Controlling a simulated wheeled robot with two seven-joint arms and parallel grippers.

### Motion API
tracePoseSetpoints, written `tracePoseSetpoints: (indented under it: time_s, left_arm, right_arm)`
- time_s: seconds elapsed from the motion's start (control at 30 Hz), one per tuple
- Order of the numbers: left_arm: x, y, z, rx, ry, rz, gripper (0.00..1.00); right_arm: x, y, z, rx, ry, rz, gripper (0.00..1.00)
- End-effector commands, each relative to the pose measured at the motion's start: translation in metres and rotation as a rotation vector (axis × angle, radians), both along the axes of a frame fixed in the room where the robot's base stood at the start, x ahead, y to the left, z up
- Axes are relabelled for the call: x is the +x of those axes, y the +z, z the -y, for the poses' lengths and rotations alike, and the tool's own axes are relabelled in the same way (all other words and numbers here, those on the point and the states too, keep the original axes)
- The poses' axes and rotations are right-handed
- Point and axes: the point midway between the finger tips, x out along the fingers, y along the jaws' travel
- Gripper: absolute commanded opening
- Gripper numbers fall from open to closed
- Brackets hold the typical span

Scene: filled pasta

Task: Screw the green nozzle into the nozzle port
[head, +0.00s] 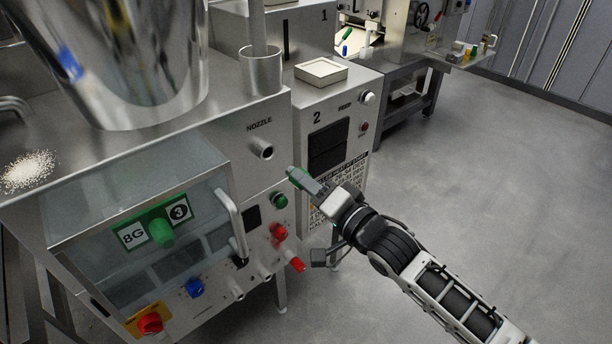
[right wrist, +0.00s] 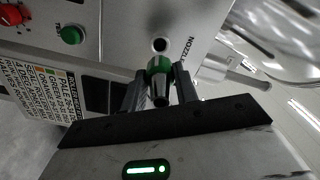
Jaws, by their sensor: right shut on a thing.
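My right gripper (head: 303,184) is shut on the green nozzle (head: 297,173). In the right wrist view the nozzle (right wrist: 158,68) sits between the two fingers (right wrist: 158,88), its green collar facing the machine and its dark tapered part toward my wrist. The nozzle port (head: 262,148) is a short metal tube on the machine's front, under the word NOZZLE. The port's dark opening (right wrist: 160,45) shows just beyond the nozzle in the right wrist view. In the head view the nozzle is apart from the port, to its lower right. My left gripper is not in view.
A clear guard with a handle (head: 231,222) and a green 8G/3 label covers the machine's front left. Green (head: 280,200) and red (head: 280,231) knobs sit below the port. Machine 2 (head: 335,150) stands close behind. Open floor (head: 500,180) lies to the right.

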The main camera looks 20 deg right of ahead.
Motion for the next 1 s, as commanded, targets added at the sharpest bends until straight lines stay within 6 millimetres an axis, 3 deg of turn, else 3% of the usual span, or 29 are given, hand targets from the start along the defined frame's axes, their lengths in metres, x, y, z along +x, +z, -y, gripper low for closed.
tracePoseSetpoints:
  time_s: [0.47,1.0]
  left_arm:
    - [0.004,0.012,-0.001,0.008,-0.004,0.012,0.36]
    - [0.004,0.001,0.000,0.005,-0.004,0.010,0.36]
  right_arm:
    - [-0.003,0.002,0.002,-0.010,0.002,0.000,0.02]
    - [0.042,-0.001,-0.014,-0.011,0.001,0.004,0.02]
